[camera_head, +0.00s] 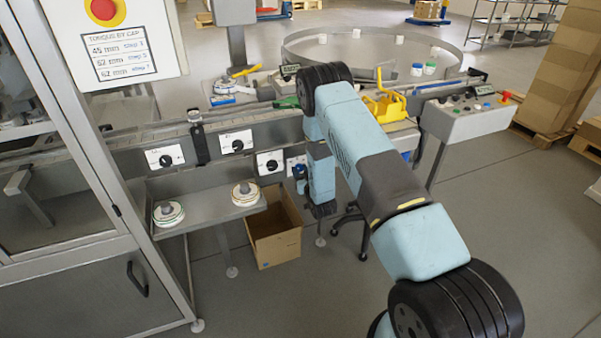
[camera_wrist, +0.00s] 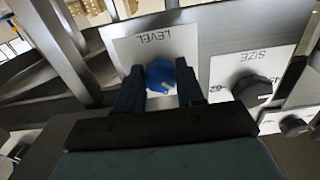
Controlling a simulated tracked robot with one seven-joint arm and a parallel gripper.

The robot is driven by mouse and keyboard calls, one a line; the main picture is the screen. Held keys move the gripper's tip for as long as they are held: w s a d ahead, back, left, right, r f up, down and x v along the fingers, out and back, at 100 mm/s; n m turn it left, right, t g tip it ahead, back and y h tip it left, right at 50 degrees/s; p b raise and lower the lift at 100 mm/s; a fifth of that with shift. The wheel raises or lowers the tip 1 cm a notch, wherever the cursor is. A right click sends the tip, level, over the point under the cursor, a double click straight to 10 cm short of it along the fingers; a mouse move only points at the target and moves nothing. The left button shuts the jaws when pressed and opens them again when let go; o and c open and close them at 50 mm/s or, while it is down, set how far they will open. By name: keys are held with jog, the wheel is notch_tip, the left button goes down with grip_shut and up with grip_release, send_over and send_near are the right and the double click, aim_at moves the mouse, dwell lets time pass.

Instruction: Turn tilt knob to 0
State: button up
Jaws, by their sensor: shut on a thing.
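In the wrist view, which shows the panel upside down, a blue knob (camera_wrist: 160,76) sits on a white plate marked LEVEL (camera_wrist: 125,55). My gripper (camera_wrist: 160,90) is shut on this knob, one finger on each side. A pale mark on the knob faces the lower right of the picture. No label reading "tilt" can be made out. In the head view, the LEVEL plate (camera_head: 291,161) is partly hidden behind my arm, and the fingers cannot be seen clearly.
A black knob (camera_wrist: 252,90) on the SIZE plate is close beside my gripper. Black knobs (camera_head: 167,160) and (camera_head: 237,146) sit further left along the conveyor's front. A metal shelf (camera_head: 205,210) and an open cardboard box (camera_head: 275,240) are below.

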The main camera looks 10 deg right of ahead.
jog(key=shift+m, duration=0.3)
jog(key=m, duration=0.4)
jog(key=shift+m, duration=1.7)
jog(key=shift+f, duration=0.1)
jog(key=o, duration=1)
jog(key=shift+o, duration=0.2)
jog(key=v, duration=1.3)
jog(key=shift+s, duration=0.4)
jog(key=shift+d, duration=0.1)
